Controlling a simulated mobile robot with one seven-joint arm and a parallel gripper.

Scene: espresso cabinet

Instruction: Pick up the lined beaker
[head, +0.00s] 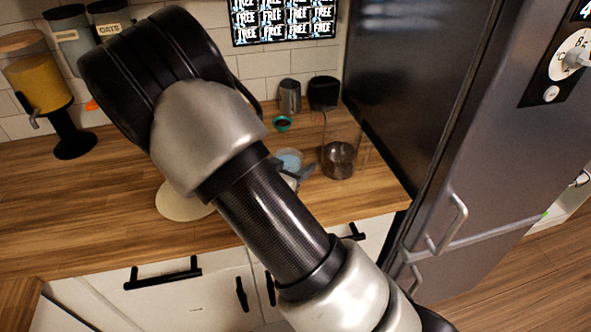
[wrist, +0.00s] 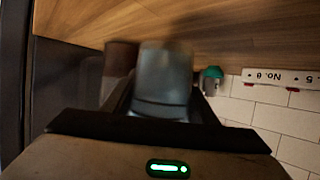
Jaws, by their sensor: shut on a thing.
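The lined beaker (wrist: 165,75) is a blurred, pale blue-grey cylinder with a dark line around it in the wrist view. My gripper (wrist: 160,98) is shut on it, with a dark finger on each side. In the head view the light blue beaker (head: 289,158) shows just past my forearm, beside the grey fingers of my gripper (head: 297,173). My arm hides part of it. I cannot tell whether its base touches the counter.
A clear container with dark contents (head: 339,160) stands close to the beaker's right on the wooden counter (head: 110,200). A fridge (head: 470,170) is at right.

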